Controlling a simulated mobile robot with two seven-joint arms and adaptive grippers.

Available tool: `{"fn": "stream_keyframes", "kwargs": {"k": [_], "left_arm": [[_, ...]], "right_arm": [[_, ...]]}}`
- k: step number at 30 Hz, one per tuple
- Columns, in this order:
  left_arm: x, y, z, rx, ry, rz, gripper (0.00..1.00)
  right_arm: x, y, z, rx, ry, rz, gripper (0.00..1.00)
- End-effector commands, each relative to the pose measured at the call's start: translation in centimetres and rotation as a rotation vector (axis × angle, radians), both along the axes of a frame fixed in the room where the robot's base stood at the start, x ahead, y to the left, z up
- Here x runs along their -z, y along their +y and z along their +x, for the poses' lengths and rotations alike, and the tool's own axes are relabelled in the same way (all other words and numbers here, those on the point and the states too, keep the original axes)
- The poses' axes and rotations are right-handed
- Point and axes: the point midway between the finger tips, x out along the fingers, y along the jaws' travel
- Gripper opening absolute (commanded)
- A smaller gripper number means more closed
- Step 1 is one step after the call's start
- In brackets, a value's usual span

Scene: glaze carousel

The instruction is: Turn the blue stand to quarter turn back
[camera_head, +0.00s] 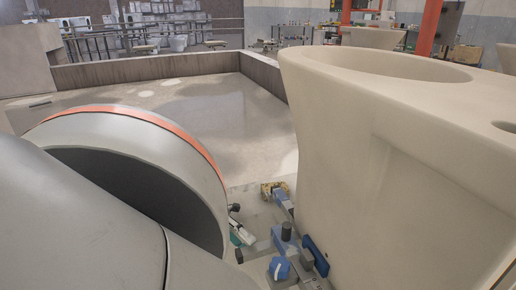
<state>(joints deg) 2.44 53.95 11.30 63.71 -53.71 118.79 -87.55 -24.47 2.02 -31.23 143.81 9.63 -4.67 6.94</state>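Blue parts of a stand or its fittings (316,256) show low in the middle, close to the foot of a big beige ceramic piece (385,180). They include a blue block with a dark knob and a blue knob (279,268). Most of the stand is hidden, so I cannot tell how it is turned. My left arm, grey with an orange ring, fills the lower left. Small dark ends show just past its edge, but I cannot tell whether they are my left fingertips or whether they touch anything. My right gripper is out of view.
The beige piece has a wide oval opening on top and takes up the right side, close to the camera. A low wall (150,68) bounds the pale floor (235,110) behind my arm. Shelves and equipment stand far back.

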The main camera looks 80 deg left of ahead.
Motion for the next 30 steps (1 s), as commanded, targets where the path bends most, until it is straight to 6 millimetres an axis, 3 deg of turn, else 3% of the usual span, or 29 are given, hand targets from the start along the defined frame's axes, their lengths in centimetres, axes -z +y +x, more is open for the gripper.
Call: {"fn": "stream_keyframes", "kwargs": {"k": [11,21,30], "left_arm": [[0.0,5.0,-3.1,0.0,0.001,0.001,0.38],[0.0,6.9,-4.4,0.003,-0.002,-0.001,0.38],[0.0,7.2,-4.6,0.001,-0.002,0.0,0.38]], "right_arm": [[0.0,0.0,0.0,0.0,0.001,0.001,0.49],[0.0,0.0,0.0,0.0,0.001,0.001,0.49],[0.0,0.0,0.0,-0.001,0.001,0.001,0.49]]}}
